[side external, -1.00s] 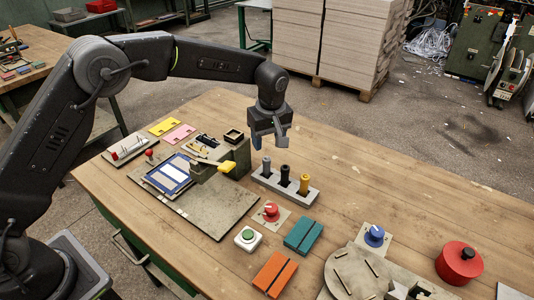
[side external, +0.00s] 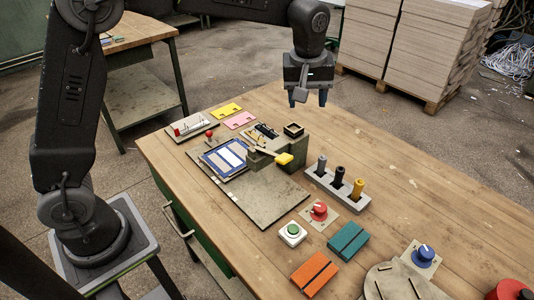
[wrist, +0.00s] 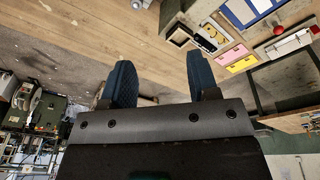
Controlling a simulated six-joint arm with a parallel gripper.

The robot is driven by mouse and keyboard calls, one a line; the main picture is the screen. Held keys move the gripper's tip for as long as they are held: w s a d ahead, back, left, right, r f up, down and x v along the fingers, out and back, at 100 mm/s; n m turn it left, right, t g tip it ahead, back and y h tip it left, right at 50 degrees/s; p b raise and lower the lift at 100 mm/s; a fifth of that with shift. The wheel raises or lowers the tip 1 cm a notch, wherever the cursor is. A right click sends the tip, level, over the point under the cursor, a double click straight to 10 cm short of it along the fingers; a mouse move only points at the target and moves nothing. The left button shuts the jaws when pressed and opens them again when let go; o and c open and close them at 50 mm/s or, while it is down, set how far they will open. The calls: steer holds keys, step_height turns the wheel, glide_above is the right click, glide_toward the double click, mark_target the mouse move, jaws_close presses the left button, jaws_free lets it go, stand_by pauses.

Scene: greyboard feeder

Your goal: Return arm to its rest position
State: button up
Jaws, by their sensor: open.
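My gripper (side external: 307,98) is open and empty, raised above the far edge of the wooden table (side external: 400,200). Its two fingers point down and touch nothing. In the wrist view my gripper (wrist: 163,85) shows two dark blue padded fingers held apart with nothing between them. The grey-green feeder fixture (side external: 290,178), with a yellow-tipped lever (side external: 284,158), stands on the table below and to the left of the gripper.
A grey block (side external: 324,186) holds three upright pegs. A red knob (side external: 319,208), a green button (side external: 293,232), a teal block (side external: 348,240), an orange block (side external: 314,272) and a blue knob (side external: 424,254) lie nearer. Board stacks (side external: 430,45) stand behind. The air around the gripper is free.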

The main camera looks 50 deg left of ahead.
steer(key=s+a+r+m+t, duration=0.1)
steer(key=s+a+r+m, duration=0.15)
steer(key=s, duration=0.35)
steer(key=s+a+r+m+t, duration=0.1)
steer(key=s+a+r+m, duration=0.15)
steer(key=s, duration=0.45)
steer(key=s+a+f+m+t, duration=0.1)
steer(key=s+f+m, duration=0.2)
steer(key=s, duration=1.1)
steer(key=shift+m+t+h, duration=0.4)
steer(key=shift+m, duration=0.2)
steer(key=shift+o, duration=0.3)
